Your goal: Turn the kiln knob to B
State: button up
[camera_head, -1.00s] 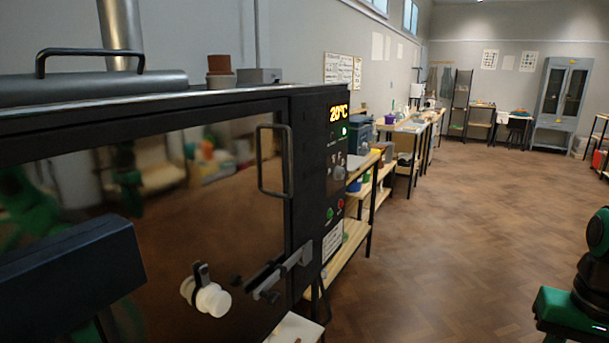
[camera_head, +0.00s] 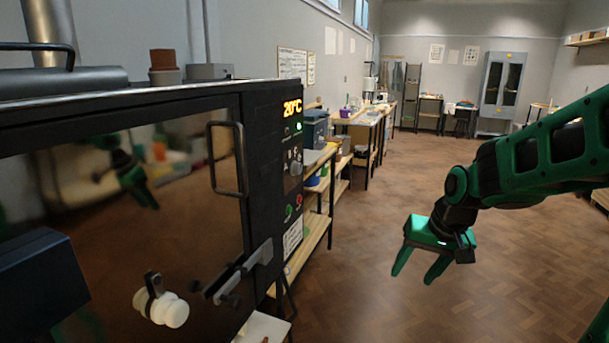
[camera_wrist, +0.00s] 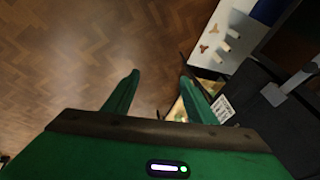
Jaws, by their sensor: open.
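The kiln (camera_head: 262,130) fills the left of the head view, with its dark door, bar handle and a control panel on its right edge. The panel display reads 20°C. The grey kiln knob (camera_head: 295,167) sits on the panel below the display; its lettering is too small to read. My gripper (camera_head: 412,277) is to the right of the panel and lower than the knob, clear of the kiln. In the wrist view my gripper (camera_wrist: 160,90) has its two green fingers apart with nothing between them. The knob is not visible in the wrist view.
A latch bar (camera_head: 238,272) and a white round peephole plug (camera_head: 162,305) stick out from the kiln front. A wooden shelf (camera_head: 305,245) stands beyond the kiln. A pale surface with small pieces (camera_wrist: 222,38) lies below the kiln. The wooden floor (camera_head: 350,300) is open.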

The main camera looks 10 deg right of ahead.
jog(key=w+a+t+y, duration=0.2)
jog(key=w+a, duration=0.1)
jog(key=w, duration=0.5)
jog(key=w+a+t+y, duration=0.1)
jog(key=w+a, duration=0.2)
jog(key=w, duration=0.5)
jog(key=m+t+y, duration=0.6)
jog(key=m+t, duration=0.1)
jog(key=t, duration=0.1)
send_near(300, 170)
jog(key=shift+n, duration=0.3)
jog(key=x, duration=0.8)
jog(key=shift+a+r, duration=0.1)
jog(key=shift+c, duration=0.2)
jog(key=c, duration=1)
jog(key=shift+d, duration=0.2)
jog(key=shift+a, duration=0.15)
